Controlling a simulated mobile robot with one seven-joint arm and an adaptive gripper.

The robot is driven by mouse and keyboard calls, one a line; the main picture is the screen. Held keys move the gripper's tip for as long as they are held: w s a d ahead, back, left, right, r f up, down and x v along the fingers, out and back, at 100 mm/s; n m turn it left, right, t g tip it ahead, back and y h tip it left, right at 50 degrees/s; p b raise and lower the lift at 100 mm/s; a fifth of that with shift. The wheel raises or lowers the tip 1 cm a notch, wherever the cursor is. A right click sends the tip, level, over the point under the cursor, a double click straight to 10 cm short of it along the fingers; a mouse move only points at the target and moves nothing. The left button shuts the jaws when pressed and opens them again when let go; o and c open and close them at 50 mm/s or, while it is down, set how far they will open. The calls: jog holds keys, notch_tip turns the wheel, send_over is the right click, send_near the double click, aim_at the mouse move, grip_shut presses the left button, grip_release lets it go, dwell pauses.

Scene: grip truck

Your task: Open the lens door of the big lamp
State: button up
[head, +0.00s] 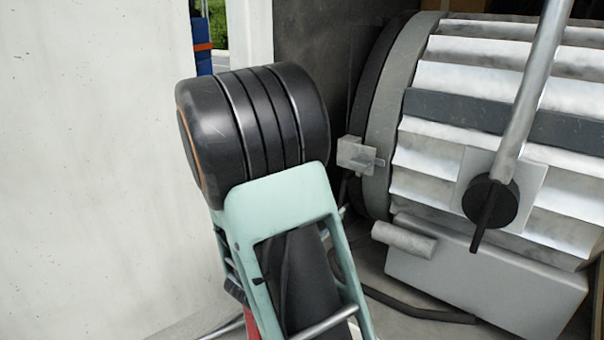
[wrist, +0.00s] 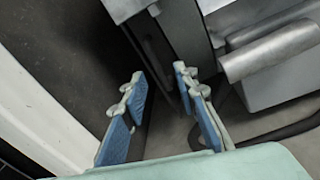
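The big lamp (head: 500,120) has a silver ribbed drum and lies at the right in the head view. Its front end faces left, with a grey rim (head: 385,120) and a dark ring flush against it that looks like the lens door (head: 362,100). A small metal latch block (head: 355,153) sits at the rim's edge; a metal block (wrist: 124,8) at the top of the wrist view looks like the same one. My gripper (wrist: 160,78) is open and empty, with blue-padded fingers, below the block. In the head view my arm hides most of it.
A grey cylinder (head: 403,239) juts from the box under the lamp, close right of my fingers in the wrist view (wrist: 270,50). A black cable (head: 420,312) lies on the floor. A silver bar (head: 535,90) rises from the lamp's side knob. A pale wall (head: 90,170) is at left.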

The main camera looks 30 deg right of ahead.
aim_at(341, 196)
jog(key=w+d+n+p, duration=0.1)
jog(key=w+d, duration=0.1)
jog(key=w+d+n+t+p, duration=0.1)
jog(key=d, duration=0.2)
jog(key=w+d+n, duration=0.1)
jog(key=w+d, duration=0.1)
jog(key=d, duration=0.1)
jog(key=shift+w+d+f+p, duration=0.1)
jog(key=shift+w+f+p, duration=0.25)
jog(key=shift+f+p, duration=0.05)
jog(key=shift+c, duration=0.5)
grip_shut()
